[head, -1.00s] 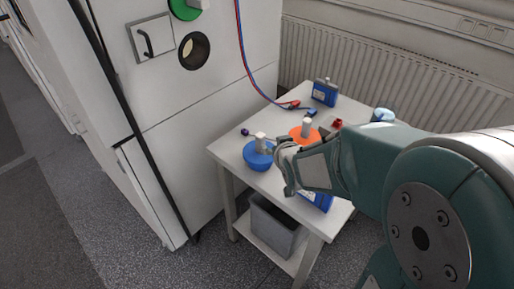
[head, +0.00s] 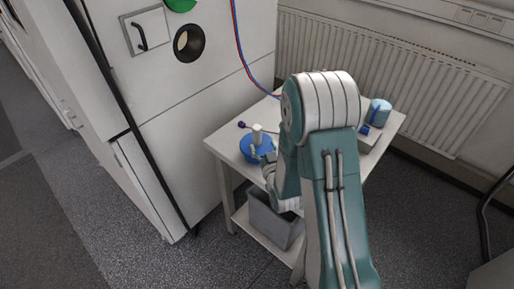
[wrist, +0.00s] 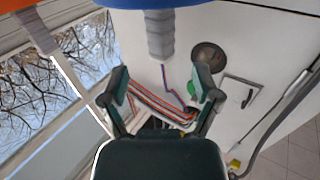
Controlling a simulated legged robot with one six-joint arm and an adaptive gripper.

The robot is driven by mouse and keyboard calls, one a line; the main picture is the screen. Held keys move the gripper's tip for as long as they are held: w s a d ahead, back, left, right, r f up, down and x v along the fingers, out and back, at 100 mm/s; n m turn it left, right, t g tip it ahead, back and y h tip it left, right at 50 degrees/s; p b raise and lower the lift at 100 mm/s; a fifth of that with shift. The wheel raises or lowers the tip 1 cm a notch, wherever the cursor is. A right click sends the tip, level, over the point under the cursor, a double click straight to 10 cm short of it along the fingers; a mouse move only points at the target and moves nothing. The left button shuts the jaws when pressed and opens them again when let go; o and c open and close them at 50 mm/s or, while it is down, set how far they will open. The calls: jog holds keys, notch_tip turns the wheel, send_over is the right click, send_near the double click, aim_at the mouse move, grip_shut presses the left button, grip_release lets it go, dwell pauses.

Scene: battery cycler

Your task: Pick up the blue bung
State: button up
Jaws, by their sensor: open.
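The blue bung (head: 252,151), a blue disc with a pale upright handle (head: 257,134), stands on the white table near its left side. In the wrist view its blue underside edge (wrist: 150,3) is at the top, and the grey ribbed handle (wrist: 160,35) points down toward the gap between my fingers. My gripper (wrist: 160,76) is open and empty, its two dark fingers on either side of the line of the handle, the handle's end just past the fingertips. In the head view my arm mostly hides the gripper, close at the bung's right side.
An orange bung (wrist: 12,5) with its handle (wrist: 36,32) shows at the wrist view's top left. The white table (head: 222,141) stands by the white cabinet with a round port (head: 189,43). A blue cylinder (head: 380,112) is at the table's right; a grey bin (head: 268,222) is below.

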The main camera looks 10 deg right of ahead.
aim_at(258, 136)
jog(key=w, duration=0.7)
jog(key=shift+a+f, duration=0.25)
jog(key=shift+a, duration=0.1)
jog(key=shift+c, duration=0.4)
jog(key=shift+r, duration=0.1)
grip_shut()
